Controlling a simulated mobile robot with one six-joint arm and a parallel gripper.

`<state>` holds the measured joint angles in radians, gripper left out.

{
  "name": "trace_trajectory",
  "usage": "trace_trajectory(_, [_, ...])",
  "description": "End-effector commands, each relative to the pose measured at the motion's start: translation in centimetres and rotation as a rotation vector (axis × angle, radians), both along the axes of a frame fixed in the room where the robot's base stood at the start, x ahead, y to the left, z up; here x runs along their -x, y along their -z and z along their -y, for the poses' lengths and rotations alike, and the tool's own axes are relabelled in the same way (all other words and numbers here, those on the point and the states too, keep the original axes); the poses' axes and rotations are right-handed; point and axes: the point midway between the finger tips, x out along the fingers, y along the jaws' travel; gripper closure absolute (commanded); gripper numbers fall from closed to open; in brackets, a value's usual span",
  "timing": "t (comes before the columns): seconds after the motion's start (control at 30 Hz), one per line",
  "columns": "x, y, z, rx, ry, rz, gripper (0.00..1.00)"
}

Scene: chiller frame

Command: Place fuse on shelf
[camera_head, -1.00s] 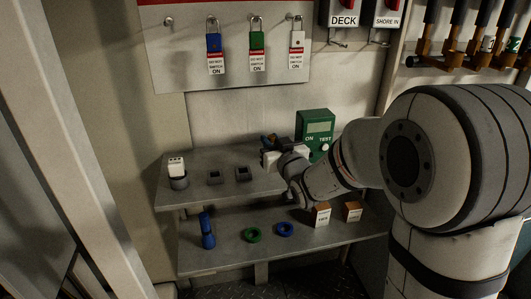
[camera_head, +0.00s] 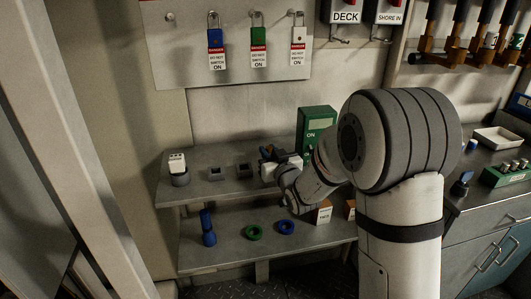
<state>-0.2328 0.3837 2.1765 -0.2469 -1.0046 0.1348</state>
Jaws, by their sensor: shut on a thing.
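My gripper (camera_head: 268,154) is above the right part of the upper grey shelf (camera_head: 200,192), in front of a green tester box (camera_head: 314,125). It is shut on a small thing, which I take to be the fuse. The gripper and wrist hide most of it, and its shape is not clear. I cannot tell whether it touches the shelf. The lower grey shelf (camera_head: 195,259) is below.
A white piece in a grey round holder (camera_head: 180,180) and two dark square sockets (camera_head: 216,174) (camera_head: 243,170) stand on the upper shelf. The lower shelf bears a blue torch (camera_head: 208,230), a green ring (camera_head: 253,233), a blue ring (camera_head: 286,227) and small boxes (camera_head: 323,214).

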Motion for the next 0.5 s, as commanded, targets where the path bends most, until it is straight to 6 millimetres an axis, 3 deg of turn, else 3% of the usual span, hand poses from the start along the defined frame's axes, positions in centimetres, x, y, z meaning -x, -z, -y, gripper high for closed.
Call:
trace_trajectory(0.23, [0.00, 0.53, 0.05, 0.000, 0.001, -0.001, 1.00])
trace_trajectory(0.27, [0.00, 0.37, 0.05, 0.000, 0.001, -0.001, 0.79])
trace_trajectory(0.5, [-0.01, 0.34, 0.08, 0.000, 0.001, -0.001, 0.59])
